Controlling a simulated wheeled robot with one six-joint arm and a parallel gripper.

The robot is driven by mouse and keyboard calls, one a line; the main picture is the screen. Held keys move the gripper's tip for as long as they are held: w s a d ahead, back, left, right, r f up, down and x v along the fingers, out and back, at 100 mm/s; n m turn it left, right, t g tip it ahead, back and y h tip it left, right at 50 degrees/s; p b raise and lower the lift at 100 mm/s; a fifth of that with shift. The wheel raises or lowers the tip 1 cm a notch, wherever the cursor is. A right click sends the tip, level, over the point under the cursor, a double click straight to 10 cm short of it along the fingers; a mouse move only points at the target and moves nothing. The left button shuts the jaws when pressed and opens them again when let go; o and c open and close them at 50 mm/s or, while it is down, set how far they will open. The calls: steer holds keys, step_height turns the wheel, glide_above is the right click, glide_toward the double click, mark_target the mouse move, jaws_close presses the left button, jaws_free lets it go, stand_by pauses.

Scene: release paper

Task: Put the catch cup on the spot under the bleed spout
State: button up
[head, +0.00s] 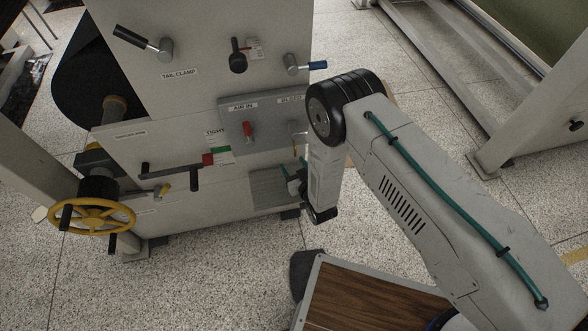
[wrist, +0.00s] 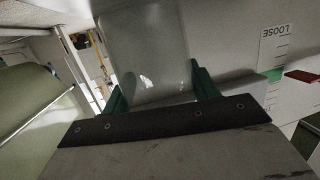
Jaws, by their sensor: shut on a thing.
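The catch cup (wrist: 145,50) is a clear, see-through vessel in the wrist view, held between the green fingers of my gripper (wrist: 155,88). In the head view my gripper (head: 290,173) is at the machine's front, beside a grey ribbed ledge (head: 268,190) low on the panel. The cup is not clearly visible there, as my arm covers that area. The BLEED label (head: 289,100) is on the grey panel, and a thin bent spout (head: 299,135) seems to show below it, partly hidden by my arm. The spot under the spout cannot be made out.
The machine's front carries a red AIR IN valve (head: 248,130), a black crank handle (head: 180,176) and a yellow handwheel (head: 93,216). A wood-topped surface (head: 365,300) is at the bottom. Speckled floor (head: 200,280) is clear in front of the machine.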

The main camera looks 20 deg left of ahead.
steer(key=shift+f, duration=0.85)
steer(key=shift+f, duration=0.15)
steer(key=o, duration=0.9)
steer(key=shift+o, duration=0.2)
steer(key=shift+s+d+r, duration=0.15)
steer(key=shift+r, duration=0.05)
steer(key=v, duration=1.1)
steer(key=shift+s+d, duration=0.2)
